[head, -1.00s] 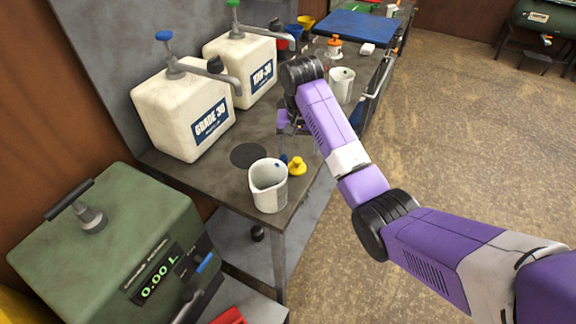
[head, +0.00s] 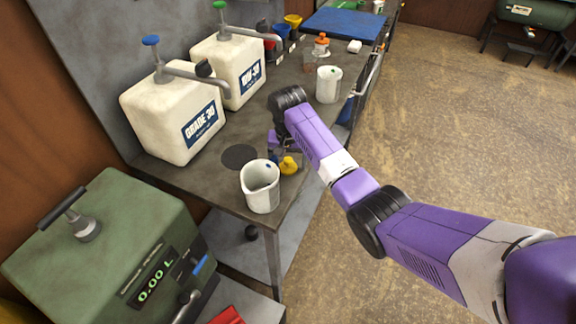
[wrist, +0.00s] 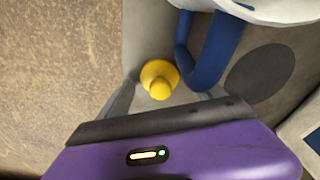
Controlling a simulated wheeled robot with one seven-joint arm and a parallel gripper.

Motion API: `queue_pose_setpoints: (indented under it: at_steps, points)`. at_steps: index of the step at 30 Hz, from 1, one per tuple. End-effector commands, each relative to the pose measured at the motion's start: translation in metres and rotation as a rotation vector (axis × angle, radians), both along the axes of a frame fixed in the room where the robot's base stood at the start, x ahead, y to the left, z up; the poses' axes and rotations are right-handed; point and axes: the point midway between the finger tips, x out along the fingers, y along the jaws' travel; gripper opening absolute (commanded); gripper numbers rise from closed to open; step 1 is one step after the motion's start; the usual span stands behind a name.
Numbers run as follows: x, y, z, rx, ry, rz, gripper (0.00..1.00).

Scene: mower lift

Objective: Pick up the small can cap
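A small yellow cap (head: 289,165) with a round knob sits on the grey bench top near its front edge, beside a white jug. In the wrist view the yellow cap (wrist: 160,78) is seen from above, between and just beyond my open fingers. My gripper (head: 279,147) is low over the bench, just behind the cap in the head view, partly hidden by my own arm. In the wrist view my gripper (wrist: 170,92) shows a finger on each side, with nothing held. I cannot tell its exact height above the cap.
The white jug (head: 261,188) stands close by; its blue handle (wrist: 207,52) is near my right finger in the wrist view. A dark disc (head: 239,157) marks the bench.

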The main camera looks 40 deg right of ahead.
Motion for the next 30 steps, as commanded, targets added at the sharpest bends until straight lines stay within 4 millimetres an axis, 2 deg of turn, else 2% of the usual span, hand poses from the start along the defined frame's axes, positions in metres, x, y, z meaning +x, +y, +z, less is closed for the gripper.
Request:
queue_pose_setpoints:
  at_steps: [1, 9, 17, 22, 26, 30]
  points:
    - [0.0, 0.0, 0.0, 0.0, 0.0, 0.0, 0.66]
    - [0.0, 0.0, 0.0, 0.0, 0.0, 0.0, 0.14]
    - [0.0, 0.0, 0.001, 0.0, 0.0, 0.0, 0.13]
    - [0.001, 0.0, 0.01, -0.001, -0.002, 0.0, 0.13]
    - [0.001, 0.0, 0.026, -0.001, -0.003, 0.0, 0.13]
    - [0.002, 0.0, 0.053, -0.002, -0.005, 0.001, 0.13]
